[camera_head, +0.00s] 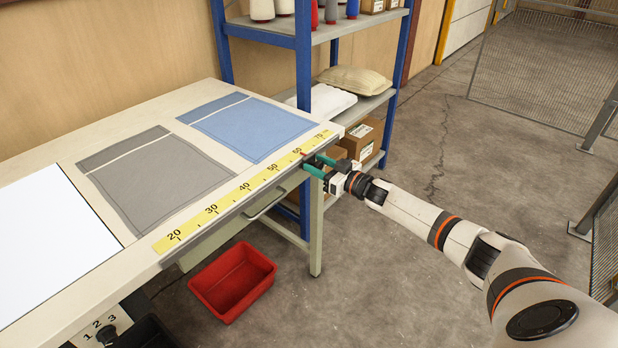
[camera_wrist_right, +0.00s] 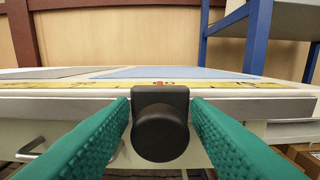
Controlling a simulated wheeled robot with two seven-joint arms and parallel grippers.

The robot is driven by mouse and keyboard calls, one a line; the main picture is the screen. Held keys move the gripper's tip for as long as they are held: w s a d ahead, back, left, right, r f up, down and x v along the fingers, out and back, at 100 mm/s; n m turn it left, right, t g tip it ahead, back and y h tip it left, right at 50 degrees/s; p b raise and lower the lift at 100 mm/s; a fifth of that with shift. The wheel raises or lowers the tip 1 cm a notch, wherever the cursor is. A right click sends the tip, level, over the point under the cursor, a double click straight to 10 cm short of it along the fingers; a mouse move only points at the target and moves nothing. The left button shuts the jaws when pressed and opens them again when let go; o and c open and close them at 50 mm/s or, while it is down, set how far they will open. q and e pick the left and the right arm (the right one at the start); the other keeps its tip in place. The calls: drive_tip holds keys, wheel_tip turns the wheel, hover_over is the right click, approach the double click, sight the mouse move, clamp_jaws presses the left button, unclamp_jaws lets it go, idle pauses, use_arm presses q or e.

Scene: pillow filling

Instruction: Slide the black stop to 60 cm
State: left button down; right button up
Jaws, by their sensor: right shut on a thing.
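The black stop (camera_wrist_right: 161,125) sits on the front edge of the table, with its round knob facing my right wrist camera. The green fingers of my right gripper (camera_head: 313,163) are closed on the stop, one on each side. The yellow ruler (camera_head: 230,198) runs along the table's front edge; it also shows in the right wrist view (camera_wrist_right: 90,85). In the wrist view the 60 mark shows just above the stop, close to its middle. In the head view the fingers largely hide the stop, near the 60 mark. My left gripper is not in view.
The table (camera_head: 65,160) carries a grey cloth piece (camera_head: 160,180), a blue cloth piece (camera_head: 250,128) and a white panel (camera_head: 50,235). A red bin (camera_head: 232,282) stands on the floor below. A blue-framed shelf (camera_head: 304,60) stands behind the table's right end.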

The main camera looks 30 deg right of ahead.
drive_tip(key=shift+w+d, duration=0.1)
drive_tip(key=shift+d, duration=0.2)
drive_tip(key=o, duration=1)
drive_tip(key=shift+s+d+f, duration=0.1)
drive_tip(key=shift+s+d, duration=0.05)
drive_tip(key=shift+s, duration=0.3)
drive_tip(key=v, duration=1.1)
